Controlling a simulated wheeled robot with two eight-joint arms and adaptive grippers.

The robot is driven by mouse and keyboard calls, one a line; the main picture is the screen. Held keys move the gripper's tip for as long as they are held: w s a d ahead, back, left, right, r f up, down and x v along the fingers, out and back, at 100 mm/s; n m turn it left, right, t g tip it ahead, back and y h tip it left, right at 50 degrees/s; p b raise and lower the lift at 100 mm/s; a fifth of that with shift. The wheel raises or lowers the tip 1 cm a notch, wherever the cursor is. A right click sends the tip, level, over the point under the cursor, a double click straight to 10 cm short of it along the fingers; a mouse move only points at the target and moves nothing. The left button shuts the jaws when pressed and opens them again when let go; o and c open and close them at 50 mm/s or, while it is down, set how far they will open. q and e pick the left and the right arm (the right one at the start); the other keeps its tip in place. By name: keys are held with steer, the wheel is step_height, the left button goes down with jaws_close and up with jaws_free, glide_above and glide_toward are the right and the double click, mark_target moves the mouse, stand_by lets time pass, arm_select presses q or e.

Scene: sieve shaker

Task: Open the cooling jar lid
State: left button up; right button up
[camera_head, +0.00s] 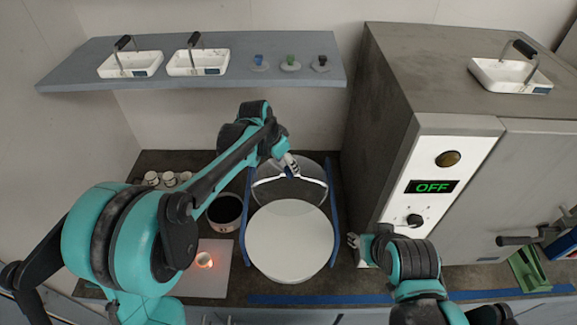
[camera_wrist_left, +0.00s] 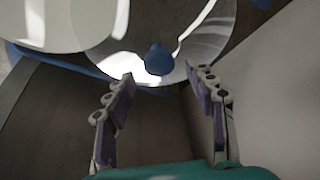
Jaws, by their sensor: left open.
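The clear glass lid (camera_head: 262,190) of the cooling jar has a blue knob (camera_wrist_left: 158,58) on top. In the head view it shows just behind a round white disc (camera_head: 290,243), overlapping it; I cannot tell how the lid rests on the jar. My left gripper (camera_head: 291,166) is over the lid by its knob. In the left wrist view the left gripper (camera_wrist_left: 165,82) is open, with the knob just beyond and between its fingertips, not gripped. My right gripper (camera_head: 356,245) is low at the right of the disc, with its fingers mostly hidden.
Blue tape strips (camera_head: 333,205) flank the jar. A dark round pot (camera_head: 225,210) and a heater plate with a glowing crucible (camera_head: 204,260) stand left. A grey cabinet reading OFF (camera_head: 432,187) stands right. A shelf (camera_head: 90,70) with two handled white trays hangs behind.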

arm_select(q)
steer(key=v, duration=0.8)
steer(key=shift+s+r, duration=0.15)
steer(key=shift+r, duration=0.2)
steer(key=s+a+f+n+t+y+b, duration=0.1)
steer(key=s+a+f+n+b, duration=0.3)
steer(key=s, duration=0.8)
steer(key=s+a+f+n+t+y+b, duration=0.2)
steer(key=s+a+f+n+t+b, duration=0.1)
steer(key=s+a+f, duration=0.6)
steer(key=s+a+n+b, duration=0.1)
steer(key=s+n, duration=0.1)
steer(key=s, duration=0.1)
steer(key=shift+s+f, duration=0.2)
steer(key=shift+s, duration=0.05)
arm_select(e)
step_height(320, 180, down, 8)
arm_select(q)
steer(key=shift+a, duration=0.15)
arm_select(e)
steer(key=shift+a, duration=0.1)
